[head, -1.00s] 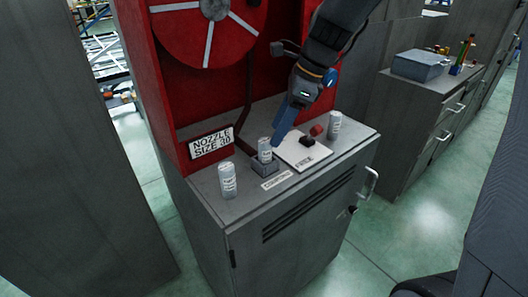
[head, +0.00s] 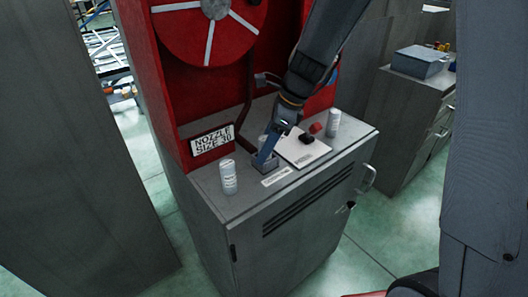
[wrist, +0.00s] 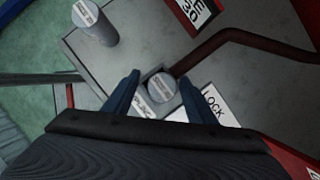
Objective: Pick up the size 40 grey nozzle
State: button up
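Three grey cylindrical nozzles with white labels stand on the cabinet top; their sizes are too small to read. One nozzle (wrist: 161,84) sits in a square holder (wrist: 148,66) in the wrist view; in the head view my arm mostly covers it. My gripper (head: 264,156) is over this holder. In the wrist view its two blue fingers (wrist: 159,78) stand apart on either side of the nozzle, with gaps showing. A second nozzle (head: 228,177) stands at the left front, also in the wrist view (wrist: 95,22). The third nozzle (head: 333,123) stands at the back right.
A sign (head: 212,139) reading "NOZZLE SIZE 30" leans at the red reel housing (head: 163,110). A white plate (head: 303,149) with a black and red lock piece (head: 315,128) lies right of the holder. A brown hose (wrist: 225,38) runs behind. A grey box (head: 420,62) is on another cabinet.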

jog(key=c, duration=1.3)
